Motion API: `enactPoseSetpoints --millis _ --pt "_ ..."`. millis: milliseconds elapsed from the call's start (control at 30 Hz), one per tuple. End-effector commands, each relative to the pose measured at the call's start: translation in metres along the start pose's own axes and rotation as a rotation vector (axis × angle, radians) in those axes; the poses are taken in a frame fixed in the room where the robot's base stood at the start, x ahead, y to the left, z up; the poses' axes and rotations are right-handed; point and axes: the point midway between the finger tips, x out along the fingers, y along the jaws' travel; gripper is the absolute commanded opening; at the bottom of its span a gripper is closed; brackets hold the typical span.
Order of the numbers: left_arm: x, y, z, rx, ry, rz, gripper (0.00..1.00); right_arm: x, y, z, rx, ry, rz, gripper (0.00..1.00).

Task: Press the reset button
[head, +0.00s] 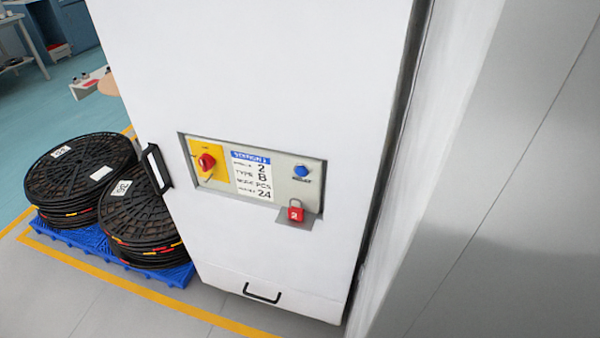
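A control panel (226,187) is set into the front of a white cabinet (265,75). A blue button (301,170) sits at the panel's upper right, with a small label under it that is too small to read. A red rotary switch (206,161) on a yellow plate is at the panel's left. A label with a blue header (251,175) lies between them. A red padlock-like block marked 2 (295,213) is below the blue button. Neither of my grippers is in view.
Stacks of black reels (80,168) stand on a blue pallet (172,276) left of the cabinet. Black handles stick out at the cabinet's left edge (156,168) and low front (262,298). A grey wall or panel (500,200) fills the right side.

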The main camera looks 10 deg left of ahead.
Motion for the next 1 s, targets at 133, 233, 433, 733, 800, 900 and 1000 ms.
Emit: enactPoseSetpoints --millis 133,233,433,733,800,900,1000 --pt "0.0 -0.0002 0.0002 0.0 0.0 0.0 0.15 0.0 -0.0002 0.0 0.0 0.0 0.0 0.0" --pt "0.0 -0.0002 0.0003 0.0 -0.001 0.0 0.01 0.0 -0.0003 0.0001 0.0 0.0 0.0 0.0" --pt "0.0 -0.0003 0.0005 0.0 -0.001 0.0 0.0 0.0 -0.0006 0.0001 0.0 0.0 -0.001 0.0" --pt "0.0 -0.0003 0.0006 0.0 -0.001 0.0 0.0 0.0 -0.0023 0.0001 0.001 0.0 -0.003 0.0" --pt "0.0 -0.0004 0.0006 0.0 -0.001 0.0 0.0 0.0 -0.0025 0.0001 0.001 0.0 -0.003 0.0" --pt "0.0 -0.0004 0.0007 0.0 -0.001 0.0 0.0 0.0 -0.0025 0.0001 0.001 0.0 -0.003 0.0" --pt "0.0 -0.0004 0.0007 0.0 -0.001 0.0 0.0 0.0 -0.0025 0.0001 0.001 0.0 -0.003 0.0"
